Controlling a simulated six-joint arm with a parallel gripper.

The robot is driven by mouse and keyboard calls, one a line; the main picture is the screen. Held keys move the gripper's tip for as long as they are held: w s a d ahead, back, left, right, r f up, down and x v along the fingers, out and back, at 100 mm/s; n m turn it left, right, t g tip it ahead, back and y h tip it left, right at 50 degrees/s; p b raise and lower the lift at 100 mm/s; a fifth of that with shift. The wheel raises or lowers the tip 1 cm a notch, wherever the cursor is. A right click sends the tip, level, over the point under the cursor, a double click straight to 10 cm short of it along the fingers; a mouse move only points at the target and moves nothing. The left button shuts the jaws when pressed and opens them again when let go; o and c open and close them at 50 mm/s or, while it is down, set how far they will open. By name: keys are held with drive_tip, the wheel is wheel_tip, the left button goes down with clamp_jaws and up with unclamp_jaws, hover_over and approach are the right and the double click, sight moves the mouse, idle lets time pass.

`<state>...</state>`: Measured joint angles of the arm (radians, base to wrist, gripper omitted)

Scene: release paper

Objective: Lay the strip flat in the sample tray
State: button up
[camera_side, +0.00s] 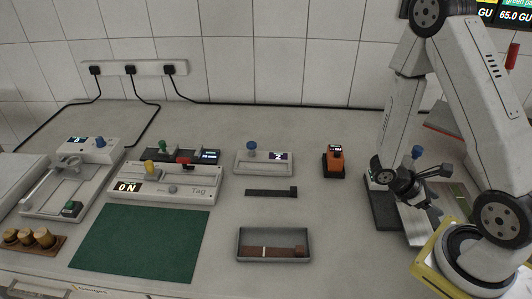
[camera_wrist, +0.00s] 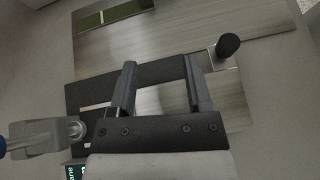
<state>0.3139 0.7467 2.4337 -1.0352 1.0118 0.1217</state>
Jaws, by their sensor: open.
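The grey open tray (camera_side: 240,252) stands at the front middle of the table in the side view. A reddish-brown strip (camera_side: 280,252) with a pale cross band lies along its floor, with a brown block at its right end. A dark strip (camera_side: 268,193) lies on the table behind the tray. My gripper (camera_side: 434,208) is at the right, over a bench fixture and well away from the tray. In the wrist view my gripper (camera_wrist: 161,75) is open, its fingers apart above a metal plate (camera_wrist: 165,100) and dark frame. I see nothing held between them.
A green strip (camera_wrist: 114,12) lies on a long metal plate in the wrist view; a black knob (camera_wrist: 228,45) stands nearby. An orange device (camera_side: 334,160), blue-knobbed unit (camera_side: 262,160) and green mat (camera_side: 140,243) are on the table. Bare table lies right of the tray.

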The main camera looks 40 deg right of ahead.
drive_tip(key=w+a+r+m+t+y, duration=0.3)
drive_tip(key=w+a+r+t, duration=0.1)
drive_tip(key=w+a, duration=0.4)
drive_tip(key=w+a+r+m+t+y, duration=0.4)
drive_tip(key=w+a+r+t, duration=0.1)
drive_tip(key=w+a+t, duration=0.2)
drive_tip(key=w+a, duration=0.1)
drive_tip(key=a, duration=0.1)
drive_tip(key=shift+a+r+t+y, duration=0.3)
drive_tip(key=shift+o, duration=0.5)
